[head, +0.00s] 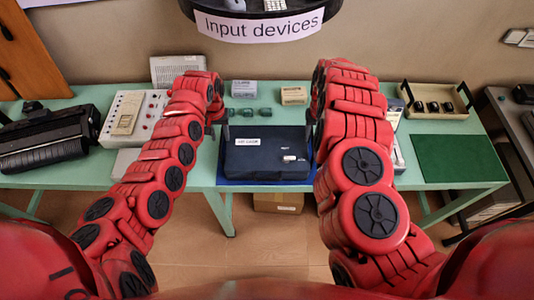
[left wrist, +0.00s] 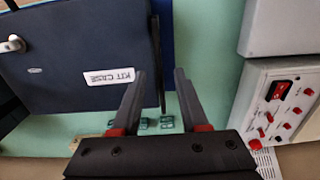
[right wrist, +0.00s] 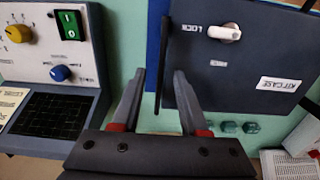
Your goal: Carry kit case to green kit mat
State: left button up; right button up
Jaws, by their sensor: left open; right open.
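The dark blue kit case (head: 262,160) lies on a blue mat (head: 232,183) at the middle of the table. Its white label and lock knob (right wrist: 224,32) face up. The green kit mat (head: 458,158) is bare at the table's right end. My left gripper (left wrist: 160,72) is open at the case's left side, with a dark side handle (left wrist: 157,62) between its fingers. My right gripper (right wrist: 159,72) is open at the right side, with the other handle (right wrist: 162,62) between its fingers. In the head view my right arm hides that gripper.
Small green blocks (head: 247,113) and boxes (head: 293,96) stand behind the case. A beige tray (head: 437,100) sits behind the green mat. A control panel (right wrist: 50,60) is close right of the case. A typewriter-like machine (head: 45,140) and a white device (head: 130,118) are at left.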

aim_at(221, 141)
pick_arm(q)
jog(key=shift+f, duration=1.8)
pick_arm(e)
jog(key=shift+f, duration=1.8)
pick_arm(q)
grip_shut()
pick_arm(e)
grip_shut()
